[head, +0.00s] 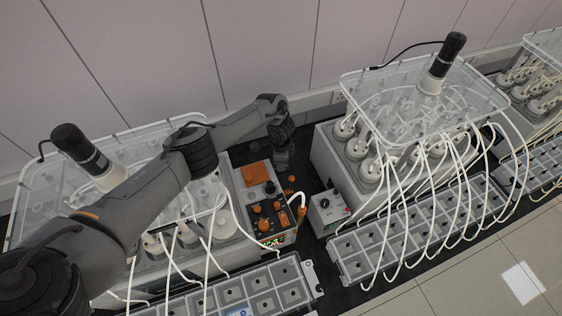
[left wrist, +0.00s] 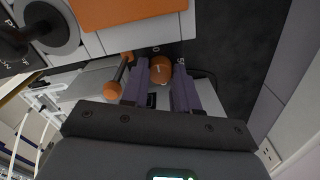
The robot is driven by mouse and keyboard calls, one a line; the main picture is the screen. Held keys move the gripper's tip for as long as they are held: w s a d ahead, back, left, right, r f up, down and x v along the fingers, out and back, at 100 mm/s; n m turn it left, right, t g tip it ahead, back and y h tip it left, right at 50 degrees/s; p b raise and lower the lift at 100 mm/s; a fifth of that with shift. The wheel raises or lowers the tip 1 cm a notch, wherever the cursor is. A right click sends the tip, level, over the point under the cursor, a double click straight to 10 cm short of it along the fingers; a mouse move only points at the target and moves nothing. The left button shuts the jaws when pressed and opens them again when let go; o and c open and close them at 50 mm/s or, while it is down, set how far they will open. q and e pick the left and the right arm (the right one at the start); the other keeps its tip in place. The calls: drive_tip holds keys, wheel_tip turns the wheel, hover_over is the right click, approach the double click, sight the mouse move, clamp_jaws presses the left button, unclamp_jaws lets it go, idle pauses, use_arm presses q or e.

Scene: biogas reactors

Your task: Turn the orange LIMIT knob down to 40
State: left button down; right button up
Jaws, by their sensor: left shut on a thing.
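A control box (head: 252,220) with an orange panel, a black knob and several orange knobs stands between the two reactors. My left gripper (head: 283,163) reaches down at the box's far right edge in the head view. In the left wrist view, my left gripper (left wrist: 160,72) has its two purple fingers on either side of a round orange knob (left wrist: 162,69) and is shut on it. Printed marks like 0 and 5 show beside this knob. Its LIMIT label and pointer setting cannot be read. My right gripper is not in view.
Another orange part (left wrist: 113,90) lies close left of the fingers, and a black knob (left wrist: 45,28) is farther left. A white box with a dial (head: 328,212) stands right of the control box. Reactor tubs with tubes flank both sides; a dark strip lies between.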

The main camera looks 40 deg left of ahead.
use_arm(q)
drive_tip(key=c, duration=0.8)
unclamp_jaws()
drive_tip(key=shift+c, duration=0.2)
wheel_tip(320, 180, up, 5)
drive_tip(key=shift+r, duration=0.15)
drive_tip(key=shift+r+p, duration=0.8)
drive_tip(key=shift+r, duration=1.95)
